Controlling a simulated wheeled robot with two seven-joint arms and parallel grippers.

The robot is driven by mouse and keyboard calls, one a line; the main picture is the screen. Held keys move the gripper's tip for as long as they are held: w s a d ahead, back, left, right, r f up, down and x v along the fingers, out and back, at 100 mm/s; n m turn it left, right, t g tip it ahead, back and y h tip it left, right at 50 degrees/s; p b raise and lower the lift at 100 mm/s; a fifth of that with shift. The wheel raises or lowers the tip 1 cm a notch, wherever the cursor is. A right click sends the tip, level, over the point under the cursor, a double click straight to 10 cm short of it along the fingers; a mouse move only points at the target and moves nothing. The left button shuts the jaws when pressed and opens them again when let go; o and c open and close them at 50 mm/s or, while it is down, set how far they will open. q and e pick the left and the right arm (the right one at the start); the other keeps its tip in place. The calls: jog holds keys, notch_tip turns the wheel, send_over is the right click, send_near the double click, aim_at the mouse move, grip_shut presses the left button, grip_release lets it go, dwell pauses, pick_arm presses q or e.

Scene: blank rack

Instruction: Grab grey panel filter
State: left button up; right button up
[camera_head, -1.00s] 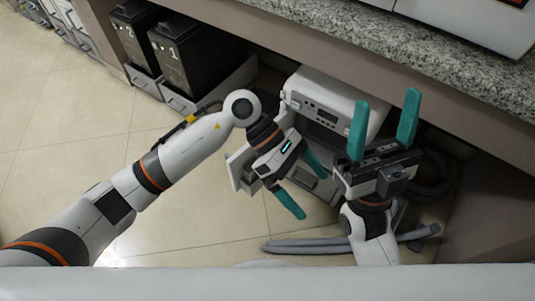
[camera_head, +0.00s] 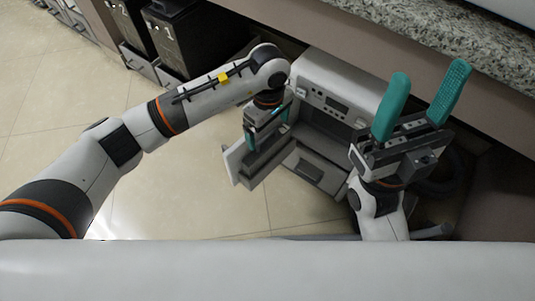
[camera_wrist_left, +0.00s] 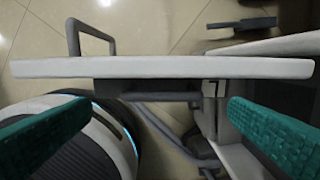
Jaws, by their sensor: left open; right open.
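A white and grey machine (camera_head: 345,90) stands under the counter with its front door (camera_head: 237,163) swung open to the left. I cannot single out the grey panel filter for certain; a dark grey part (camera_wrist_left: 150,90) lies along the door's inner side in the left wrist view. My left gripper (camera_head: 268,128) is open and points down over the open door. In the left wrist view the door's white top edge (camera_wrist_left: 160,67) crosses ahead of the teal fingers, with nothing seen gripped. My right gripper (camera_head: 428,80) is open and empty, fingers up, right of the machine.
A granite counter (camera_head: 450,45) overhangs the machine. Dark bins (camera_head: 190,45) stand at the back left. A grey hose lies on the floor (camera_head: 60,130) near the machine, mostly hidden by my right arm. The tiled floor at left is clear.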

aim_at(267, 135)
pick_arm(q)
jog(key=f+b, duration=0.2)
jog(key=f, duration=0.3)
jog(key=shift+w, duration=0.2)
jog(key=shift+a, duration=0.1)
jog(key=shift+c, duration=0.6)
jog(key=c, duration=1.4)
jog(key=shift+r, duration=0.15)
